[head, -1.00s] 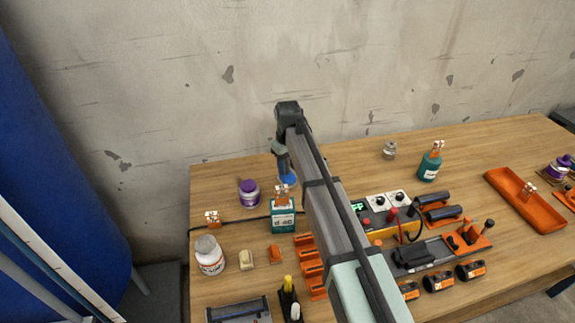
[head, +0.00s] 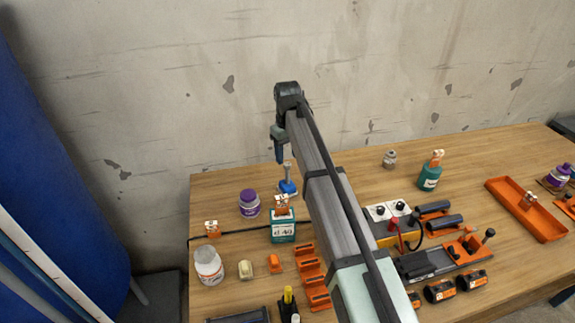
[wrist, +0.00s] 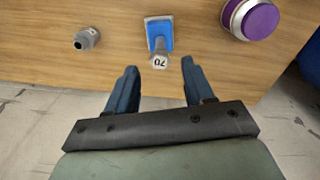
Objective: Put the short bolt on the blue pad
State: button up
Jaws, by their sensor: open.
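A grey bolt (head: 287,173) stands upright on the blue pad (head: 289,189) at the back left of the table. In the wrist view its hex head (wrist: 159,62), marked with what looks like "70", rises over the blue pad (wrist: 158,27). My gripper (head: 279,157) is above and just behind the pad; its fingers (wrist: 158,82) are apart, with nothing between them, and the bolt head is just beyond the tips. A shorter grey hex piece (head: 390,159) stands to the right; it also shows in the wrist view (wrist: 87,38). I cannot tell which piece is the short bolt.
A purple-lidded jar (head: 249,203) stands left of the pad, and a teal box (head: 283,227) in front. A white jar (head: 208,266), a green bottle (head: 430,172), a yellow power unit (head: 393,226) and an orange tray (head: 526,209) are around. The table behind the pad is clear.

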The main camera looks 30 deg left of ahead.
jog(key=shift+r, duration=1.65)
